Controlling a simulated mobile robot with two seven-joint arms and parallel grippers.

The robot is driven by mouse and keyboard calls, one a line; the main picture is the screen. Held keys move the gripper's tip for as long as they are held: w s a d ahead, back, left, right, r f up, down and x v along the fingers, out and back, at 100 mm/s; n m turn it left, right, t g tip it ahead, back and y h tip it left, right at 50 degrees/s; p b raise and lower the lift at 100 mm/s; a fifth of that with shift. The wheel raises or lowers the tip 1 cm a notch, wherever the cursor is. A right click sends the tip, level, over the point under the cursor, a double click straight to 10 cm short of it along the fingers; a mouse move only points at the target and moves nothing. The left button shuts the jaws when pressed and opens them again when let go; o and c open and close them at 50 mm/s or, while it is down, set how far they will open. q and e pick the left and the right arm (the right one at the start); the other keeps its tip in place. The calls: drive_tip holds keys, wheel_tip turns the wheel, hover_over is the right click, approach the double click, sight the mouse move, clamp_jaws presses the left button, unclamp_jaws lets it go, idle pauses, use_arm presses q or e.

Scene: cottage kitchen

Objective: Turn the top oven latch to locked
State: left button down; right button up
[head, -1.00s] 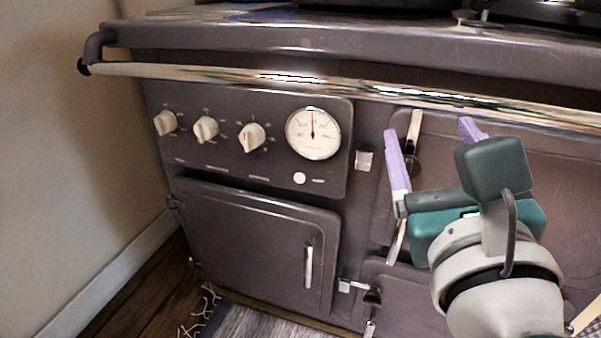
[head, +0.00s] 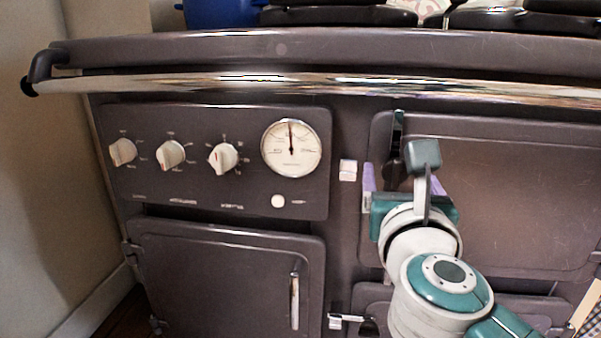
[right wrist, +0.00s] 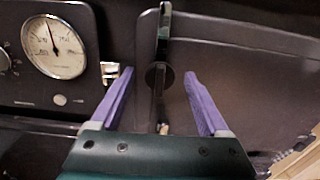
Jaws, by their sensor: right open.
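The top oven latch (head: 397,132) is a thin upright metal bar at the left edge of the upper right oven door (head: 500,200). Its lower part is hidden behind my gripper in the head view. In the right wrist view the latch (right wrist: 163,50) stands upright on a round pivot, between my fingers. My right gripper (head: 398,180) is open, with its two purple fingers (right wrist: 160,85) apart on either side of the latch; I cannot tell whether either touches it. A small light catch block (head: 348,170) sits left of the latch. My left gripper is not in view.
A chrome rail (head: 300,84) runs across the front above the doors. Left are white knobs (head: 170,154) and a round gauge (head: 291,148). A lower left door (head: 225,285) has an upright handle. Another latch (head: 350,321) is below.

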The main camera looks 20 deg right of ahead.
drive_tip(key=shift+w+d, duration=0.15)
drive_tip(key=shift+w, duration=0.1)
clamp_jaws()
idle(0.5)
idle(0.9)
